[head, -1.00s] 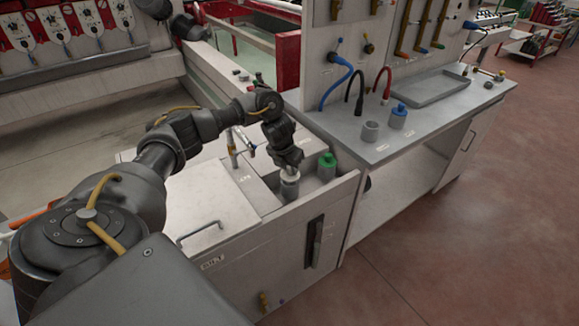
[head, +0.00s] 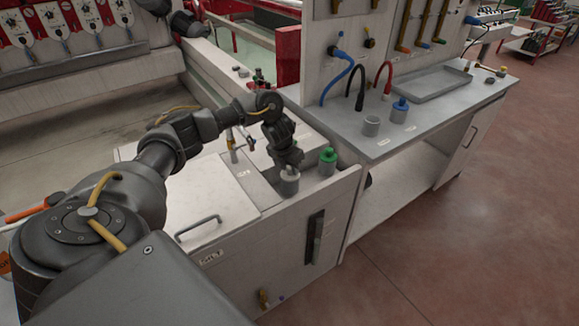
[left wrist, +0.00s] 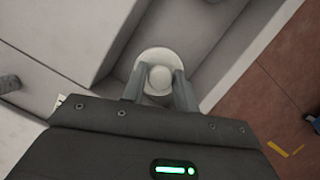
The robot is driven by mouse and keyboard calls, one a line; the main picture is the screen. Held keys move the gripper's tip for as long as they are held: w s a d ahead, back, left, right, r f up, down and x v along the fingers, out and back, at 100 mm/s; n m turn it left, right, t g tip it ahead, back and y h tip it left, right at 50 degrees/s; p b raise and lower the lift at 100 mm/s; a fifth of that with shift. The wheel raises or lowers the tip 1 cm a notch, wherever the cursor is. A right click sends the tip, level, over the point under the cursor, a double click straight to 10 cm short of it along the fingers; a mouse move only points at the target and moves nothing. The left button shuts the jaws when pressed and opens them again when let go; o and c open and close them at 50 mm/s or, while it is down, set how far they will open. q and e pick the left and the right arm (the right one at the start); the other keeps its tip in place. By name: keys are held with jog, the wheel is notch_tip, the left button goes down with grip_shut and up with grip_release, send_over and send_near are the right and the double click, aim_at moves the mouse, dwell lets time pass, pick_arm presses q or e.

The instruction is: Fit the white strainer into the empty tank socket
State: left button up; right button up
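The white strainer (left wrist: 142,63) shows in the left wrist view as a pale round disc with a round knob on top. My left gripper (left wrist: 160,72) has one finger on each side of the knob, and both fingers appear to touch it. In the head view my left gripper (head: 289,166) points down, directly over a grey cylindrical socket (head: 289,184) in the tank's narrow bay. The strainer is mostly hidden there by the gripper and the socket, and I cannot tell how fully it is seated. My right gripper is not in view.
A green-capped strainer (head: 327,156) stands close to the right of the gripper. On the bench at the right are an empty grey cup (head: 370,126), a blue-topped strainer (head: 399,110) and a grey tray (head: 428,82). A handled lid (head: 208,195) covers the tank's left part.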

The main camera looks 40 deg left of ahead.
pick_arm(q)
jog(key=o, duration=0.4)
jog(key=shift+r, duration=0.1)
jog(key=shift+r, duration=0.25)
jog(key=p+v, duration=0.2)
jog(key=v, duration=0.8)
jog(key=shift+s, duration=0.15)
